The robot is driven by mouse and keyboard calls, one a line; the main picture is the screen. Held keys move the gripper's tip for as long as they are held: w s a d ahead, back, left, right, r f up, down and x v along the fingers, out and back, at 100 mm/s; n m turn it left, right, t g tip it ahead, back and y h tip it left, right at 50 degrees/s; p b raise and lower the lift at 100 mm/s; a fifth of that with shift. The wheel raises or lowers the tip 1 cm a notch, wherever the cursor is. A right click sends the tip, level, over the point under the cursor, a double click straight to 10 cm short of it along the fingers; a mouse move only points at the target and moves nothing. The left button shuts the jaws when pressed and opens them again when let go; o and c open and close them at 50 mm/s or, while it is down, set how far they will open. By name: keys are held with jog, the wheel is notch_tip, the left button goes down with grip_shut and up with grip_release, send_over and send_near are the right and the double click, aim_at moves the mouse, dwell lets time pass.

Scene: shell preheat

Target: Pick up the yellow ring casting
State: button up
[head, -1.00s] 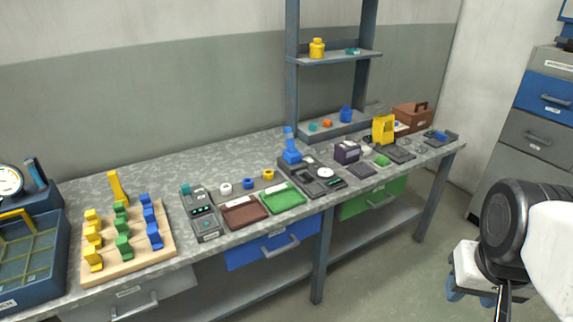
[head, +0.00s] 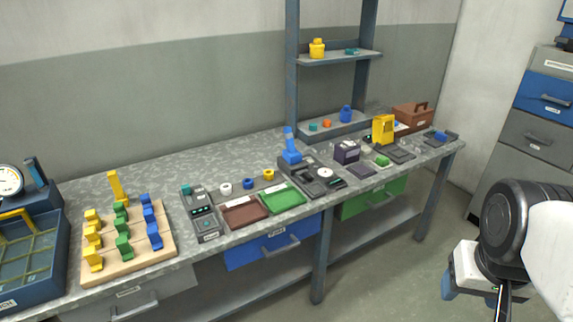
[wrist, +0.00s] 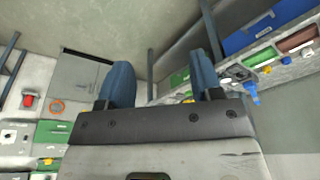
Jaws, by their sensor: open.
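The yellow ring casting (head: 268,174) lies on the speckled workbench (head: 240,155). It is at the right end of a short row, beside a blue ring (head: 247,183) and a white ring (head: 225,189), behind the green tray. My gripper shows in the wrist view (wrist: 160,85) with two blue fingers apart and nothing between them. In the head view my gripper (head: 460,283) is at the lower right, off the bench and far from the yellow ring.
A brown tray (head: 243,214) and a green tray (head: 283,198) stand in front of the rings. A grey device (head: 202,212) is to their left, a dark machine (head: 318,178) to their right. A wooden peg board (head: 130,265) is farther left.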

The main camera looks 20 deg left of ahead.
jog(key=shift+o, duration=1.1)
